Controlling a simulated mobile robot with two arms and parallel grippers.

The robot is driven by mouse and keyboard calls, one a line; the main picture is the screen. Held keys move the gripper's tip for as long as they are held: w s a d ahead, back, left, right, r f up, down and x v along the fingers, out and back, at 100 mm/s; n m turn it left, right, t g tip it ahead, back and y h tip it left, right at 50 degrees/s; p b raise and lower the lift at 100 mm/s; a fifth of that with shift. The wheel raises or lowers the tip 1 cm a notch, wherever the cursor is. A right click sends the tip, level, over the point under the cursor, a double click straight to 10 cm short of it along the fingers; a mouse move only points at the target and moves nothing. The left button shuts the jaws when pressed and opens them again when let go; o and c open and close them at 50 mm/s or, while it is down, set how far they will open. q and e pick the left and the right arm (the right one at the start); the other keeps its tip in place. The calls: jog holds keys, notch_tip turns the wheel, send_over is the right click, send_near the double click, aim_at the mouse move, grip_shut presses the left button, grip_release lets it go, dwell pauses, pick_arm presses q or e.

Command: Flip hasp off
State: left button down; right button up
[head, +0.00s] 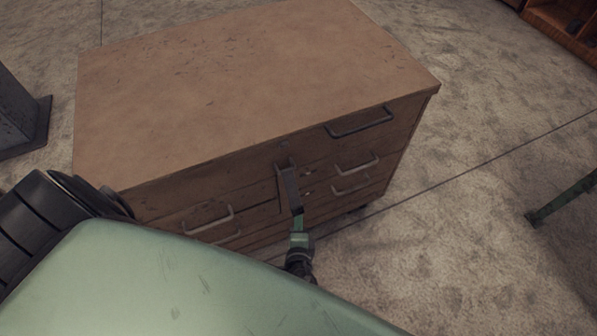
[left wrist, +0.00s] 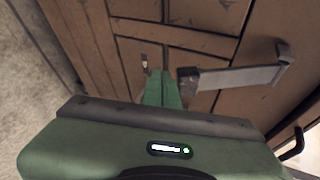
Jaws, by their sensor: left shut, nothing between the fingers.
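The hasp (head: 289,188) is a long grey metal strap on the front of a brown wooden cabinet (head: 250,75). It hangs from a bracket near the cabinet's top edge and seems to stand out from the front. In the left wrist view the hasp (left wrist: 235,78) runs from its bracket at the right to a free end near the middle. My left gripper (head: 298,221) is at the hasp's lower end in the head view. Its green fingers (left wrist: 164,78) are shut and empty, right beside the free end. I cannot tell whether they touch it. My right gripper is out of view.
Several drawers with metal handles (head: 360,122) fill the cabinet front on both sides of the hasp. A small metal fitting (left wrist: 145,64) shows on the front beside my fingers. Open concrete floor (head: 460,190) lies right of the cabinet. A green bar (head: 560,200) is at the right edge.

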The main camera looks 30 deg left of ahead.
pick_arm(q)
jog(key=v, duration=0.7)
jog(key=shift+s, duration=0.15)
